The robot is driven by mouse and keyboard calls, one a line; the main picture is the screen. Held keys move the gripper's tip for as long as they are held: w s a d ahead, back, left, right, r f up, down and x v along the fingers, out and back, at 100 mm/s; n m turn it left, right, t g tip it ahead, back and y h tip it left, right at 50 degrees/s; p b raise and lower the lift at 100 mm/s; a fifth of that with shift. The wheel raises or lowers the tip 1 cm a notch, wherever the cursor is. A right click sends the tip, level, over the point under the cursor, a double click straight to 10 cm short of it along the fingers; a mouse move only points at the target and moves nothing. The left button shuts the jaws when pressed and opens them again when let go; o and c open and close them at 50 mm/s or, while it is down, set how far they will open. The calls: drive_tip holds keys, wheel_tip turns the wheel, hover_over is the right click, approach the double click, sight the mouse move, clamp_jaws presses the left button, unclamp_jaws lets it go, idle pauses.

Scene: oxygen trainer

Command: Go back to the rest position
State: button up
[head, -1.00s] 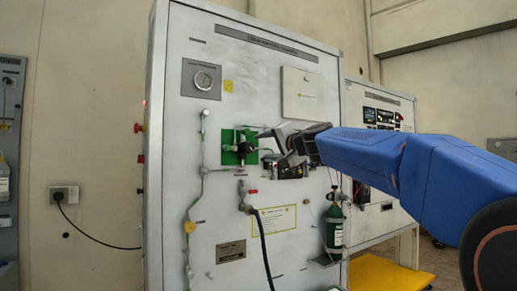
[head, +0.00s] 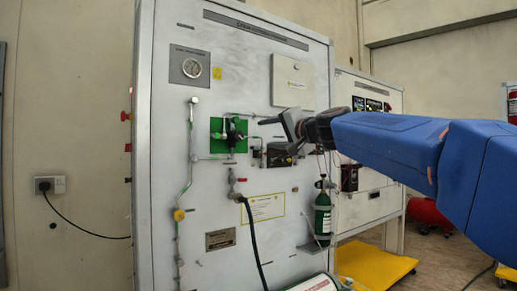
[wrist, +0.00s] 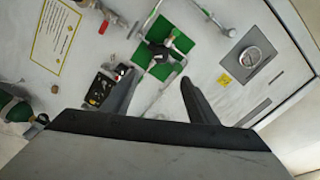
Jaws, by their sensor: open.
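My gripper (head: 277,134) is in front of the grey oxygen trainer panel (head: 170,130), at the end of my blue arm. In the wrist view my gripper (wrist: 158,82) shows two dark fingers spread apart with nothing between them. Beyond the fingers is the green square plate (wrist: 177,41) with a black knob (wrist: 158,53). In the head view the green plate (head: 216,136) is left of my gripper and apart from it. A black box with small connectors (wrist: 102,86) lies beyond the left finger. Part of this box is hidden.
A pressure gauge (head: 192,67) is at the panel's upper left. A green cylinder (head: 323,214) hangs at the panel's right side. A black hose (head: 253,240) runs down the front. A yellow platform (head: 375,264) and a red tank (head: 428,213) are on the floor at right.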

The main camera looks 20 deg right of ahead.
drive_tip(key=s+a+f+n+g, duration=0.2)
drive_tip(key=s+f, duration=0.3)
drive_tip(key=f, duration=0.4)
drive_tip(key=s+a+f+n+g+h, duration=0.1)
drive_tip(key=s+a+f+g, duration=0.1)
drive_tip(key=s+f, duration=0.5)
drive_tip(key=s+a+f+n+g, duration=0.1)
drive_tip(key=s+f+n+g, duration=0.2)
drive_tip(key=f, duration=0.7)
drive_tip(key=s+d+f+n+g+h, duration=0.1)
drive_tip(key=s+d+f+g+h, duration=0.1)
drive_tip(key=s+f, duration=0.9)
drive_tip(key=s+d+f+n+g+h, duration=0.1)
drive_tip(key=s+d+f+g+h, duration=0.1)
drive_tip(key=s+f, duration=1)
wheel_tip(320, 180, down, 5)
drive_tip(key=shift+s+d+n+g+h, duration=0.3)
drive_tip(key=shift+d+n+g, duration=0.1)
drive_tip(key=shift+d+g, duration=0.4)
drive_tip(key=shift+w, duration=0.1)
